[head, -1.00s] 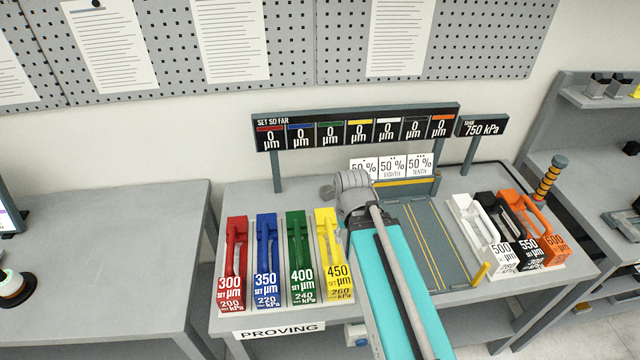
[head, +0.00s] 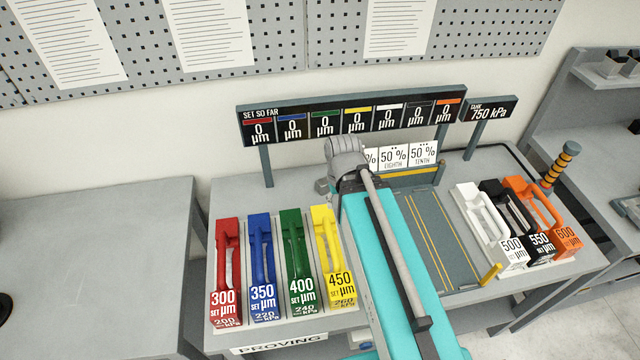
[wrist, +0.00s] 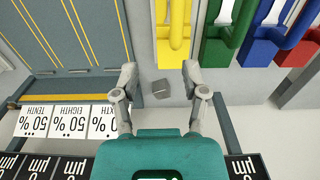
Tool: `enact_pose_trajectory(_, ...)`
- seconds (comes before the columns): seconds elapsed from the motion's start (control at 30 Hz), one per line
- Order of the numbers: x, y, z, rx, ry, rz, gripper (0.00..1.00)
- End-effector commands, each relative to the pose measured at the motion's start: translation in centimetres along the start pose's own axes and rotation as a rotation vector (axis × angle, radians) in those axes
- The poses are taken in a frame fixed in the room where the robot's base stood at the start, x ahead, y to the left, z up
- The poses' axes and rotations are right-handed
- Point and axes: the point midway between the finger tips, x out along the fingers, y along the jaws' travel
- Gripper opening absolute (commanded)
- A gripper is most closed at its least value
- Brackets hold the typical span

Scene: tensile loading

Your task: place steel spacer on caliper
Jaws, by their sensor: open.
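A small grey metallic block, which looks like the steel spacer (wrist: 161,88), lies on the grey bench top in the wrist view. My gripper (wrist: 159,72) is open and empty above it, and the block appears between the two fingers, apart from both. In the head view my arm's end hides the fingers. A small grey piece beside it, left of my wrist, may be the same block, but I cannot be sure. I cannot tell which object is the caliper.
Red, blue, green and yellow (head: 328,240) handled blocks stand left of my arm. White (head: 484,215), black and orange ones stand right. A grey lane (head: 440,240) with yellow lines lies between. A display board (head: 350,122) and "50 %" cards (head: 393,156) stand behind.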

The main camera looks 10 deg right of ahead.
Motion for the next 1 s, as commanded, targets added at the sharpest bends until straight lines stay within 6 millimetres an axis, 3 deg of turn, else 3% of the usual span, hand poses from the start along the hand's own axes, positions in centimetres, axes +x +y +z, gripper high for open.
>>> enact_pose_trajectory(0.23, 0.0, 0.0, 0.0, 0.0, 0.0, 0.0, 0.57)
enact_pose_trajectory(0.47, 0.2, 0.0, -0.4, -0.025, 0.0, 0.0, 0.97)
enact_pose_trajectory(0.67, 1.2, -0.3, -2.1, -0.141, -0.001, 0.0, 0.97)
enact_pose_trajectory(1.0, 4.1, -0.6, -7.7, -0.581, -0.005, -0.001, 0.97)
